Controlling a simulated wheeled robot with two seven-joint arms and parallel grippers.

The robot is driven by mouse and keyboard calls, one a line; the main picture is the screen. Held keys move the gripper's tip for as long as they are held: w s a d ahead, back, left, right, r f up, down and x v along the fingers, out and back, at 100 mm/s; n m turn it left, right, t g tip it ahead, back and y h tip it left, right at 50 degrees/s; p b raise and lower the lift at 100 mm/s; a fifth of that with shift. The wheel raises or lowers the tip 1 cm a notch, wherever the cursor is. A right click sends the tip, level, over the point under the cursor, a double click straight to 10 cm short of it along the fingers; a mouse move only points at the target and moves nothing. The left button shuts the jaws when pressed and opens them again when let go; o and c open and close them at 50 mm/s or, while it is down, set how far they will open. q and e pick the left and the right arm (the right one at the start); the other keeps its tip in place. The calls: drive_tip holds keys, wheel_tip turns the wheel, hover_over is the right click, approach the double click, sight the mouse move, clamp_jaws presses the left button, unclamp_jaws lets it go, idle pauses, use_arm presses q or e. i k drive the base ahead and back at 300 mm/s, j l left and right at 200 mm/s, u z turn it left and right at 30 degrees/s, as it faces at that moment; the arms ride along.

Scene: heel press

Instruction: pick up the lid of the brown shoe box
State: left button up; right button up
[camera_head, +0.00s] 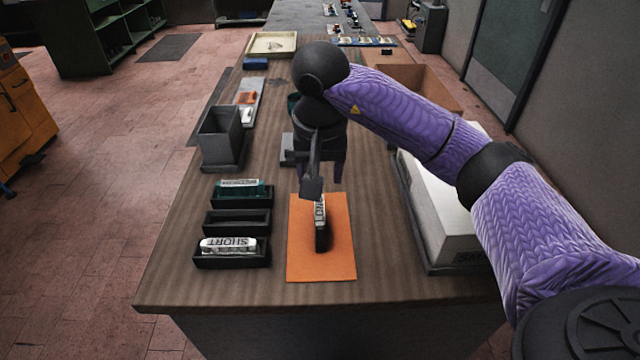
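A brown box (434,88) stands at the right side of the bench, behind my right arm. My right gripper (318,182) points down over the middle of the bench, left of and nearer than the brown box. Its fingertips are at the upper end of a black-and-white piece marked LONG (321,226), which is on an orange mat (338,262). I cannot tell whether the fingers are closed on it. My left gripper is not in view.
A white box (432,205) in a dark tray stands at the right edge. Black trays at left hold a piece marked SHORT (228,246) and a green piece (240,187); the middle tray (237,222) looks empty. A grey bin (220,140) stands behind them.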

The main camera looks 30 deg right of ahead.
sight(369, 57)
drive_tip(key=z, duration=1.5)
